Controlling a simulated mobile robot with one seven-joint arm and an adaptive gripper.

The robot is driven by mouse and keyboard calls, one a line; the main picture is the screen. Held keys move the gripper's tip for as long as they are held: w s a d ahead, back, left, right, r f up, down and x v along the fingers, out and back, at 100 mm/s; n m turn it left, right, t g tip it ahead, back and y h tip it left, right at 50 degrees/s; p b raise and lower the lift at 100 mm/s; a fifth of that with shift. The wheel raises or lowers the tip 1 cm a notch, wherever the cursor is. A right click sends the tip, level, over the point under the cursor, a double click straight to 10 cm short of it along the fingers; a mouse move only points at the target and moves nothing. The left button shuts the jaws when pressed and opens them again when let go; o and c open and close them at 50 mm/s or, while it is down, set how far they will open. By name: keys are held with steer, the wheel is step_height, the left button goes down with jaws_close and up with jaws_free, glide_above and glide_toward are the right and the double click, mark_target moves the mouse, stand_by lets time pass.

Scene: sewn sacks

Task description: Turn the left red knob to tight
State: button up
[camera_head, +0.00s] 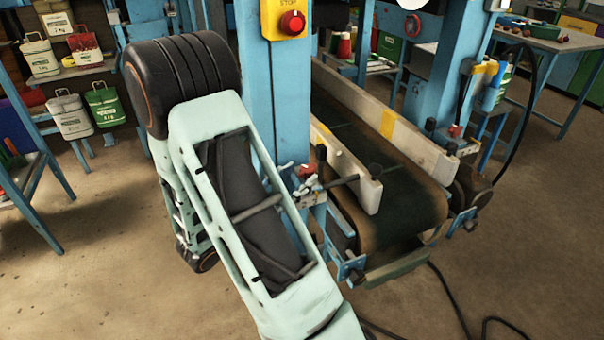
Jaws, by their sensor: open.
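A small red knob (307,170) shows at the near left side of the conveyor, just past the edge of my arm. Its pointer and setting are too small to read, and my arm hides part of the area around it. A second red knob (455,131) sits at the right side of the conveyor. The conveyor (400,200) has a dark belt between pale side rails. My pale green arm fills the middle of the view, bent at a large black joint. My gripper's fingers do not show; the far end of the arm is behind its nearer link.
A blue post (275,100) carries a yellow box with a red stop button (292,24) above the left knob. Black cables (450,300) lie on the floor at the lower right. The left foreground floor is clear.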

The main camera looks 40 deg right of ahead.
steer(key=shift+x, duration=1.05)
steer(key=shift+w, duration=0.1)
steer(key=c, duration=1.2)
steer(key=shift+o, duration=0.2)
steer(key=shift+w+a+r+m+g, duration=0.1)
steer(key=shift+w+m+g, duration=0.1)
steer(key=shift+m+g, duration=0.95)
steer(key=shift+w+m+g+p, duration=0.1)
steer(key=shift+m+g+p, duration=0.2)
steer(key=shift+m+g, duration=0.85)
steer(key=shift+w+m+g+p, duration=0.15)
steer(key=shift+m+g+p, duration=0.15)
steer(key=shift+g, duration=1.5)
